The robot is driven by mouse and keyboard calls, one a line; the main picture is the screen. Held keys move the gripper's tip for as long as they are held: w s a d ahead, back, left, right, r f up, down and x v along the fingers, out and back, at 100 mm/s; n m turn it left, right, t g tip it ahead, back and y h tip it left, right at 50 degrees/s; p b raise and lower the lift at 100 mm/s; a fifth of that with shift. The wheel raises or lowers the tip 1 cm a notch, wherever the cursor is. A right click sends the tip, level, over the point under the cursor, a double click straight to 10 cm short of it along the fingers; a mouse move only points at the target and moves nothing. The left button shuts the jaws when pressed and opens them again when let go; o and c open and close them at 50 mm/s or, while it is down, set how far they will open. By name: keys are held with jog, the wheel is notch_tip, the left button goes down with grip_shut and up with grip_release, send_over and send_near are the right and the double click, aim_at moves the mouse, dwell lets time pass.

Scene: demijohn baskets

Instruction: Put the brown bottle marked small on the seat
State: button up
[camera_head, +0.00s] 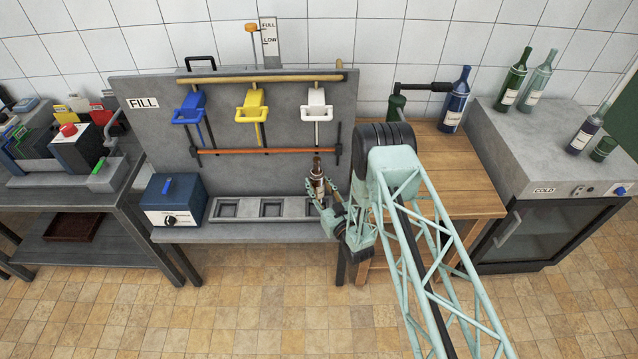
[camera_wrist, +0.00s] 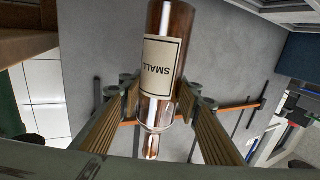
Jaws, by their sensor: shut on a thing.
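The brown bottle (camera_head: 318,179) is upright in my gripper (camera_head: 330,194), in front of the grey filling panel near its right end. In the wrist view the brown bottle (camera_wrist: 170,28) shows a cream label reading SMALL, and my gripper (camera_wrist: 158,102) has a finger on each side of it. The ledge (camera_head: 234,210) below has three square seats in a row. The bottle is over the rightmost one, which my gripper partly hides. I cannot tell whether the bottle's base touches it. The left and middle seats are empty.
Blue (camera_head: 190,107), yellow (camera_head: 256,105) and white (camera_head: 317,105) clamps hang above the ledge, over an orange bar (camera_head: 240,151). A blue box (camera_head: 173,200) stands left of the seats. A wooden table (camera_head: 460,178) and a cooler (camera_head: 540,150) with several bottles are to the right.

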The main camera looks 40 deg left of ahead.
aim_at(320, 199)
jog(key=shift+b, duration=0.35)
jog(key=shift+f+b, duration=2.1)
jog(key=shift+f, duration=0.75)
jog(key=shift+f+b, duration=0.75)
jog(key=shift+f, duration=0.15)
jog(key=o, duration=1.1)
jog(key=shift+d, duration=0.15)
jog(key=v, duration=1.1)
jog(key=shift+s+d, duration=0.2)
jog(key=shift+d, duration=0.15)
